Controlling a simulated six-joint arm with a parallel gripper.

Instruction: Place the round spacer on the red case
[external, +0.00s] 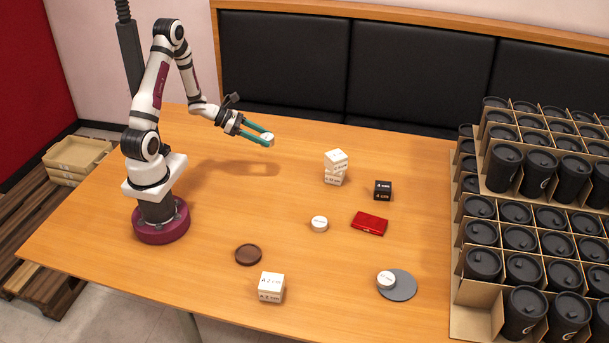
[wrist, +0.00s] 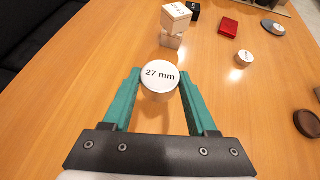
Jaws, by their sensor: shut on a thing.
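My gripper (external: 266,137) is shut on a white round spacer (wrist: 160,77) marked "27 mm". It holds the spacer between the tips of its green fingers, above the table at the back left. The red case (external: 369,223) lies flat on the table to the right of the middle; nothing is on it. It also shows in the wrist view (wrist: 229,27), far ahead and to the right. Another white round spacer (external: 319,224) stands on the table just left of the red case. A third one (external: 386,280) stands on a grey disc (external: 405,287) at the front right.
A stack of white blocks (external: 335,167) and a stack of black blocks (external: 382,190) stand behind the red case. More white blocks (external: 271,287) and a brown round dish (external: 248,254) are at the front. Crates of black cups (external: 520,215) fill the right end.

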